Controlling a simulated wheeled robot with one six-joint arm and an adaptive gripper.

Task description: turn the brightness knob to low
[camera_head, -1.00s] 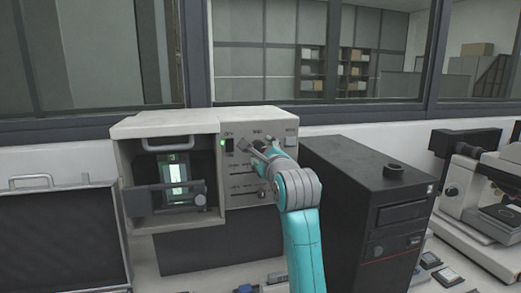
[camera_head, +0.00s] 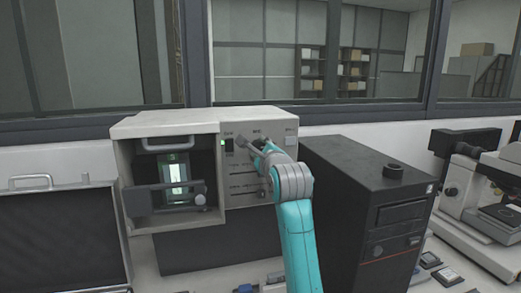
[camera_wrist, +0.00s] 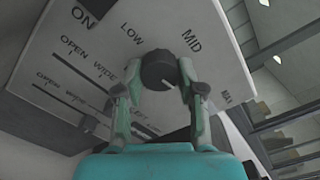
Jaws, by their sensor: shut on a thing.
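The brightness knob (camera_wrist: 158,70) is a round, dark knob on the light panel of the press (camera_head: 163,126). The words LOW and MID stand above it in the wrist view, and a smaller, hard-to-read label is at its lower right. A short white mark on the knob lies toward its lower right. My gripper (camera_wrist: 161,68) has one fingertip on each side of the knob and is shut on it. In the head view, my gripper (camera_head: 254,147) is at the upper part of the panel and hides the knob.
A green-lit switch (camera_head: 225,144) is left of my gripper. The press window (camera_head: 174,176) glows at the left. A black computer tower (camera_head: 365,190) stands close to the right of my arm, with a microscope (camera_head: 465,190) beyond it.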

